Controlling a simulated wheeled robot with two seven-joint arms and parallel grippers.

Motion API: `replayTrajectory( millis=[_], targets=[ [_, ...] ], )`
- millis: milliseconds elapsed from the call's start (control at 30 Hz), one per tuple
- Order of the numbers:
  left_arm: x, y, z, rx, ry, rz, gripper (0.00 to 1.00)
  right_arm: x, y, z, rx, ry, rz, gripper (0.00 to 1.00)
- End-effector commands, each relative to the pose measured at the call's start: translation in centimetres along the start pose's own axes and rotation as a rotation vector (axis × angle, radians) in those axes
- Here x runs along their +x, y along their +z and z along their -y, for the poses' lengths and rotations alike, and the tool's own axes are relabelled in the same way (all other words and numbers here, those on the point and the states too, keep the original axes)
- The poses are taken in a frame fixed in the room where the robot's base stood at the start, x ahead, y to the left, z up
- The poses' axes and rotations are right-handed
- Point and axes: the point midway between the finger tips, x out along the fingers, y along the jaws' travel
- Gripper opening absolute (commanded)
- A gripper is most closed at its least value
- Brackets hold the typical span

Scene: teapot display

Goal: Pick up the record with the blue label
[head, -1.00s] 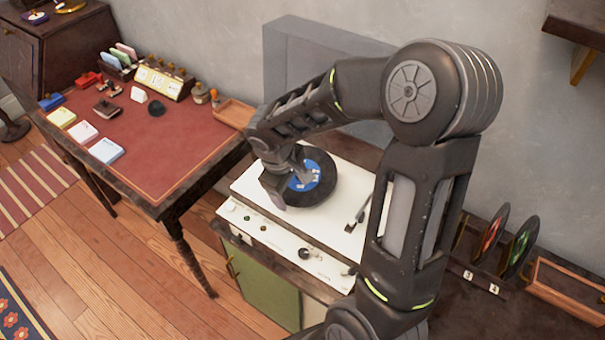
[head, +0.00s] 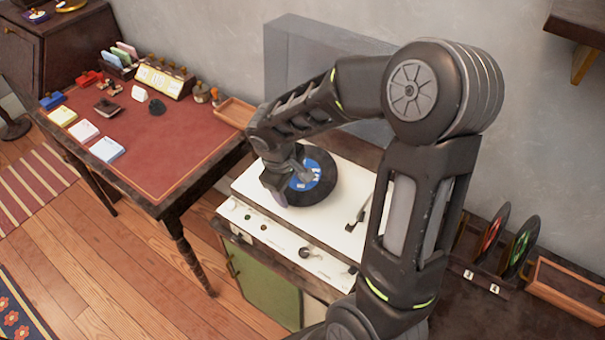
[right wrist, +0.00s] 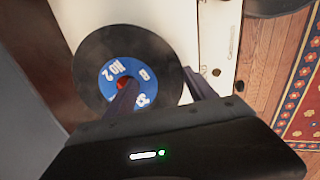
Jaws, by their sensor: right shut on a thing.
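The record with the blue label (head: 323,184) lies on the white record player (head: 252,198). In the right wrist view the black record (right wrist: 104,52) has a blue label with white lettering and a red centre. My right gripper (head: 289,188) is at the record's near left side, with one finger over the label and the other at the outer edge. In the right wrist view the two fingers of the gripper (right wrist: 158,82) stand on either side of the record's rim part, shut on it. I cannot tell whether the record is clear of the platter. My left gripper is not in view.
The tonearm (head: 359,212) is right of the record. A rack with a red-label record (head: 493,232) and a green-label record (head: 521,248) stands at the right, beside an empty wooden tray (head: 568,288). A red-topped desk (head: 165,140) with stationery is at the left. A grey raised lid (head: 300,60) stands behind.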

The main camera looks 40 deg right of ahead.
Motion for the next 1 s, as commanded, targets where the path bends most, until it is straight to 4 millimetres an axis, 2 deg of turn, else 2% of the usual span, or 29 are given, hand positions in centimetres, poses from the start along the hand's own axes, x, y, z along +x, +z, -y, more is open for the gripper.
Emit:
replayTrajectory(
  millis=[267,367,733,867,1000],
  targets=[
    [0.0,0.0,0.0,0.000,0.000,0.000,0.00,-0.6,-0.1,-0.2,0.002,0.001,-0.002,0.18],
    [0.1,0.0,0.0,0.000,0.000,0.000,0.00,-1.8,-0.1,-0.6,0.002,0.003,-0.003,0.18],
    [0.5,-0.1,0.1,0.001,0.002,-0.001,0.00,-8.3,-0.1,-2.2,0.001,0.003,-0.004,0.18],
    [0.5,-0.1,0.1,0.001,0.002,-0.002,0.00,-9.5,-0.1,-2.5,0.001,0.000,-0.002,0.17],
    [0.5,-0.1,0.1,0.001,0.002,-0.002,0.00,-9.8,0.0,-2.5,0.000,0.000,0.000,0.17]
  ],
)
